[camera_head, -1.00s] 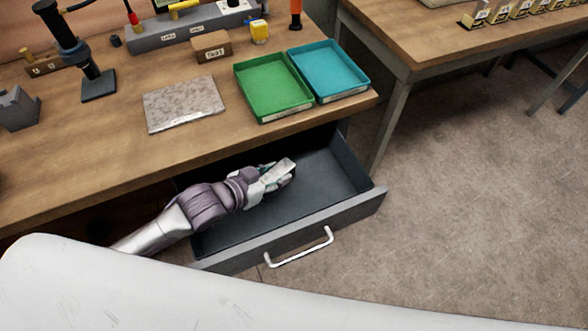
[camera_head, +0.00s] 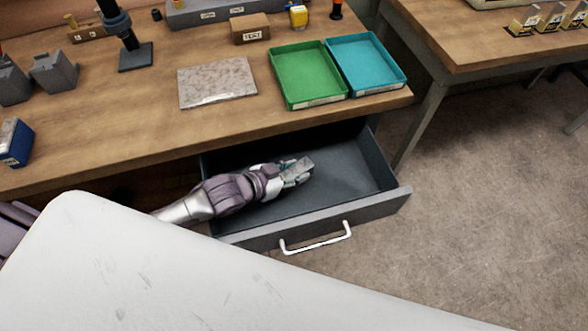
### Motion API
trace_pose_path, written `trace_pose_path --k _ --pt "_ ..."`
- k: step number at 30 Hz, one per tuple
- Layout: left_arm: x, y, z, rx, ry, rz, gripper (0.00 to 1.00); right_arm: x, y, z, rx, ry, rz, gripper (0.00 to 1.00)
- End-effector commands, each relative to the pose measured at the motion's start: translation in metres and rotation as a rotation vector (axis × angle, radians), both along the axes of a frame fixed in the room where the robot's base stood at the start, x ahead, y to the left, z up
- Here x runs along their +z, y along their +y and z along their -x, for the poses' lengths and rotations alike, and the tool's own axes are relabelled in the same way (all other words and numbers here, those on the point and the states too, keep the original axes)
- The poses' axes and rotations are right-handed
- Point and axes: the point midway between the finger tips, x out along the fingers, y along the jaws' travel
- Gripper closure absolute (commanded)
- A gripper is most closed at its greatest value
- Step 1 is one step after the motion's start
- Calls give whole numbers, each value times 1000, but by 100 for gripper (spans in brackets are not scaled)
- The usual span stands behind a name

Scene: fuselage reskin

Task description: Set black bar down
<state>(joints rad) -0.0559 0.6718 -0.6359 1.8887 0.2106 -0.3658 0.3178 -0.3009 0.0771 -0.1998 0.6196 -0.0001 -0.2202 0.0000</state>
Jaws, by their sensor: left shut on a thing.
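My left gripper (camera_head: 297,173) is inside the open grey drawer (camera_head: 345,183), low over its floor and left of its middle. The gripper is shut, seen from above and behind, and its hand covers what lies between the fingers. I cannot make out the black bar; what shows of it, if anything, merges with the dark drawer floor. I cannot tell whether it touches the floor. My right gripper is not in view.
The drawer's right part is empty. Its front has a white handle (camera_head: 317,243). On the wooden bench above are a green tray (camera_head: 307,75), a teal tray (camera_head: 366,64), a speckled plate (camera_head: 217,82) and a cardboard box (camera_head: 249,29). A second table (camera_head: 470,40) stands right.

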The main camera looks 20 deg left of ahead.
Motion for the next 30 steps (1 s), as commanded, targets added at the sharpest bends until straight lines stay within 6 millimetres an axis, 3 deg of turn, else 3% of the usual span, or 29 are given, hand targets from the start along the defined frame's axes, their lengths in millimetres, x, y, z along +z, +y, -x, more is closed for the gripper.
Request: trace_pose_path --k 1,5,15,30 --pt "-1 0 0 0 0 0 60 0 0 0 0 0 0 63" --pt "-1 0 0 0 1 -1 38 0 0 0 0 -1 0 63" --pt "3 0 0 0 1 -1 38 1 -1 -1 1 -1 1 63" --pt "35 34 52 0 2 0 38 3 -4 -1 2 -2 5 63"
